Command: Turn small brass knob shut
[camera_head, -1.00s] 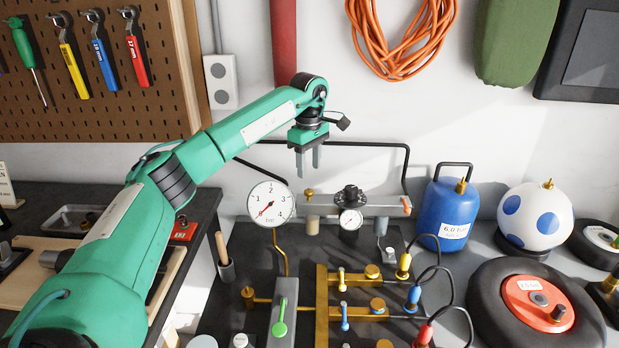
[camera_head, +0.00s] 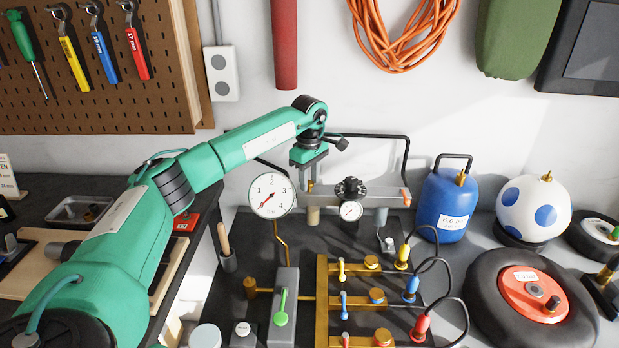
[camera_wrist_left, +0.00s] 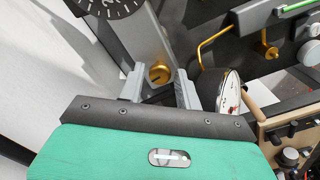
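The small brass knob (camera_wrist_left: 159,73) sits at the end of a grey bar, the regulator manifold (camera_head: 365,194). In the left wrist view it lies between the two fingers of my left gripper (camera_wrist_left: 160,86), with a visible gap on each side. In the head view my left gripper (camera_head: 310,178) points down over the left end of the bar, and its fingers hide most of the knob. The gripper is open. A black ribbed knob (camera_head: 350,188) and a small gauge (camera_head: 350,211) are on the bar to the right. My right gripper is not in view.
A large dial gauge (camera_head: 271,195) stands just left of the gripper; it also shows in the left wrist view (camera_wrist_left: 229,92). A black pipe (camera_head: 405,150) runs behind the bar. Brass valve rails (camera_head: 322,290) stand in front. A blue tank (camera_head: 446,205) is at the right.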

